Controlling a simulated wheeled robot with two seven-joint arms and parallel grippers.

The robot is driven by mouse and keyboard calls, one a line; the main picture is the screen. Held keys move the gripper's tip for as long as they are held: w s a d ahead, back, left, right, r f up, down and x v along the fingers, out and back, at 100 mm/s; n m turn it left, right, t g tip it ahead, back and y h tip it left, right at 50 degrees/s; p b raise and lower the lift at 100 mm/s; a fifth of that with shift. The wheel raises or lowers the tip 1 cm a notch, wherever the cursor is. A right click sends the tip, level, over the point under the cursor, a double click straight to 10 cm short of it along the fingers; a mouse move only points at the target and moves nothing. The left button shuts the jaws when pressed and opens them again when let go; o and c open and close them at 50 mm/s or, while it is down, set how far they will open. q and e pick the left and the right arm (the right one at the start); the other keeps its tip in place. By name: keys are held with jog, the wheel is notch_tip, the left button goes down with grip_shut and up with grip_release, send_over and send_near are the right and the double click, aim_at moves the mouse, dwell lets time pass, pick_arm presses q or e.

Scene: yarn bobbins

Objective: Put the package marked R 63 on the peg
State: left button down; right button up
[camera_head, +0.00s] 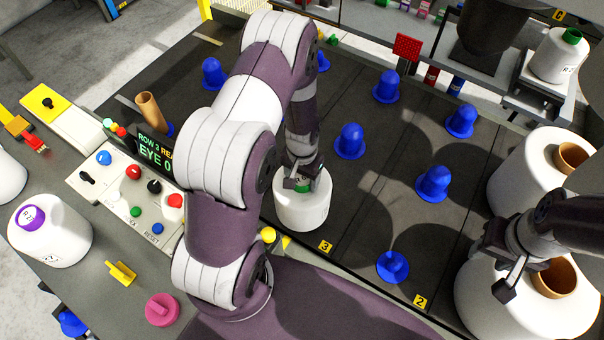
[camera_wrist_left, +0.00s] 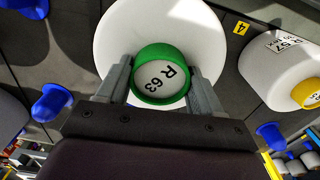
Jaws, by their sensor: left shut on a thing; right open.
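The package marked R 63 is a white bobbin (camera_head: 302,207) with a green-rimmed top. In the left wrist view the label R 63 (camera_wrist_left: 164,80) reads clearly on the green core, above the white body (camera_wrist_left: 125,28). My left gripper (camera_head: 304,181) is shut on the green core, one finger on each side. The package is upright over the dark panel near the yellow number 3. Its underside is hidden, so I cannot tell whether a peg is inside it. Blue pegs (camera_head: 349,141) stand in rows on the panel. My right gripper (camera_head: 510,268) is open, over the large white bobbins at right.
A control box (camera_head: 128,190) with buttons and a display stands left of my left arm. A purple-topped bobbin (camera_head: 50,232) stands at far left. Large white bobbins with brown cores (camera_head: 571,156) crowd the right edge. A green-topped bobbin (camera_head: 556,62) sits on a platform at back right.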

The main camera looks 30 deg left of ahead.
pick_arm(q)
jog(key=f+b, duration=0.2)
jog(key=f, duration=0.1)
jog(key=shift+w+a+f, duration=0.1)
jog(key=shift+w+a, duration=0.05)
jog(key=shift+w, duration=0.05)
jog(key=shift+f+b, duration=0.55)
jog(key=shift+f, duration=0.65)
jog(key=shift+c, duration=0.4)
grip_release()
jog(key=shift+s, duration=0.1)
jog(key=shift+f+b, duration=0.1)
jog(key=shift+b, duration=0.2)
notch_tip(320, 180, up, 13)
jog(key=shift+f, duration=0.1)
